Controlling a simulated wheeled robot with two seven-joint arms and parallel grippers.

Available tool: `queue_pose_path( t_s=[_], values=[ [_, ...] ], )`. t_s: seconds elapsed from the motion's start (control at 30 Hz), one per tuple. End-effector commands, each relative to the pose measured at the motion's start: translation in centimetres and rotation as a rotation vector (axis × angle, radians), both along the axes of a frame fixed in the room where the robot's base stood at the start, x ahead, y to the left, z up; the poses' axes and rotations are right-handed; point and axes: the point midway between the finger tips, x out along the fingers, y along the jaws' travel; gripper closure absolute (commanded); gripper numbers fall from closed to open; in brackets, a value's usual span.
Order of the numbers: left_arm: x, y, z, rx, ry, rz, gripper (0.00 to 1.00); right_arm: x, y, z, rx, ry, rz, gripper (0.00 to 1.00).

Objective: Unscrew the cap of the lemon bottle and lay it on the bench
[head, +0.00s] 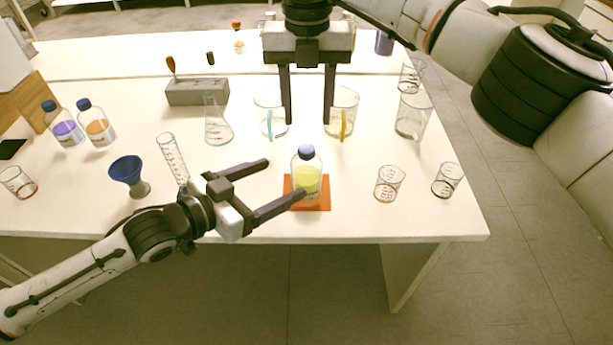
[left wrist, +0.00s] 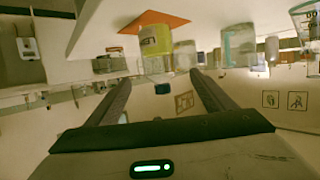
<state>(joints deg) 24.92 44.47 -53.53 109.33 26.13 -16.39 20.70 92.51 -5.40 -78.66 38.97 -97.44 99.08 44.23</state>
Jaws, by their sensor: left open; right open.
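The lemon bottle (head: 307,182), clear with yellow liquid, stands upright on an orange mat (head: 323,201) near the bench's front edge. Its blue cap (head: 306,152) is on its neck. My left gripper (head: 285,178) is open beside the bottle, coming from the left, with one finger overlapping the bottle's lower part in the head view. My right gripper (head: 308,122) is open, pointing down above and behind the cap, with nothing between its fingers. In the left wrist view, the bottle (left wrist: 155,40) appears upside down beyond the open left fingers (left wrist: 160,78), with the mat (left wrist: 155,19) above.
Two beakers stand behind the bottle, partly behind my right gripper. Two small beakers (head: 389,183) are at right. A blue funnel (head: 127,172), graduated cylinder (head: 172,158), flask (head: 217,122) and two capped bottles (head: 97,125) are at left. Bare bench (head: 430,218) lies front right.

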Motion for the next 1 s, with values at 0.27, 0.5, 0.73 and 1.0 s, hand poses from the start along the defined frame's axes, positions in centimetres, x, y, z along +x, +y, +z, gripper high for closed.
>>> queue_pose_path(
  t_s=[0.27, 0.5, 0.73, 1.0],
  values=[
    [3.2, -3.3, -1.2, -0.001, -0.003, -0.002, 0.24, 0.0, 0.1, -0.1, 0.004, 0.001, 0.002, 0.57],
    [5.6, -5.7, -2.3, -0.001, -0.002, -0.001, 0.24, -0.1, 0.2, -0.1, 0.006, 0.002, 0.003, 0.57],
    [6.4, -6.5, -2.7, 0.000, -0.002, -0.002, 0.24, -0.1, 0.2, -0.1, 0.006, 0.002, 0.004, 0.57],
    [6.4, -6.5, -2.8, 0.001, -0.002, -0.001, 0.29, -0.1, 0.2, -0.1, 0.006, 0.002, 0.004, 0.57]
  ],
)
